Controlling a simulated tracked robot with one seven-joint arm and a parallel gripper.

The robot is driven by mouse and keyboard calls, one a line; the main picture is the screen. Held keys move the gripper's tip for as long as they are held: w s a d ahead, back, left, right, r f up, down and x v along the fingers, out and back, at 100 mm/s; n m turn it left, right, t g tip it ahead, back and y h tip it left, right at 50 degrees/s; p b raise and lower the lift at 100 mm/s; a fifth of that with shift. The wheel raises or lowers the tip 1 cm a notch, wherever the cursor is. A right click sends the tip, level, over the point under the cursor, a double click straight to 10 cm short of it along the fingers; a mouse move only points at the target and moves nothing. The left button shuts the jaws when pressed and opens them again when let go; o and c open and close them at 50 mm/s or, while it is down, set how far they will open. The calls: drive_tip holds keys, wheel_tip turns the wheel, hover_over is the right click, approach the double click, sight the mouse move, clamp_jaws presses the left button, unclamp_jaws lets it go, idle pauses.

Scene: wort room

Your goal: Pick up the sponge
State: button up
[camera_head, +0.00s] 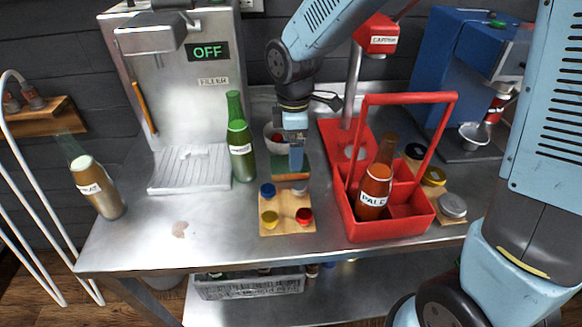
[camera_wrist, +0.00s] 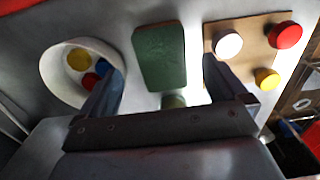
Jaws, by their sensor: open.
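The sponge (camera_head: 285,172) is a flat block, dark green on top with a light edge, lying on the steel table. The wrist view shows its green face (camera_wrist: 160,57) whole, lying ahead of the fingers. My gripper (camera_head: 296,158) is above the sponge in the head view and hides part of it. In the wrist view my gripper (camera_wrist: 166,90) is open, with one finger on either side of the sponge's line and nothing held. I cannot tell the exact height of the fingertips over the sponge.
A white bowl of caps (camera_wrist: 53,88) and a wooden board with coloured caps (camera_head: 287,222) flank the sponge. A green bottle (camera_head: 240,150) stands close on the left. A red carrier (camera_head: 365,228) with a brown bottle (camera_head: 376,185) stands on the right. The front-left table is mostly clear.

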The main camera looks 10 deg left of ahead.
drive_tip(key=f, duration=0.2)
drive_tip(key=a+f, duration=0.1)
drive_tip(key=f, duration=0.1)
drive_tip(key=shift+s, duration=0.15)
drive_tip(key=shift+d+f, duration=0.1)
drive_tip(key=shift+f, duration=0.5)
drive_tip(key=shift+c, duration=0.3)
drive_tip(key=c, duration=1)
wheel_tip(320, 180, up, 10)
drive_tip(key=shift+r, duration=0.1)
drive_tip(key=shift+c, duration=0.2)
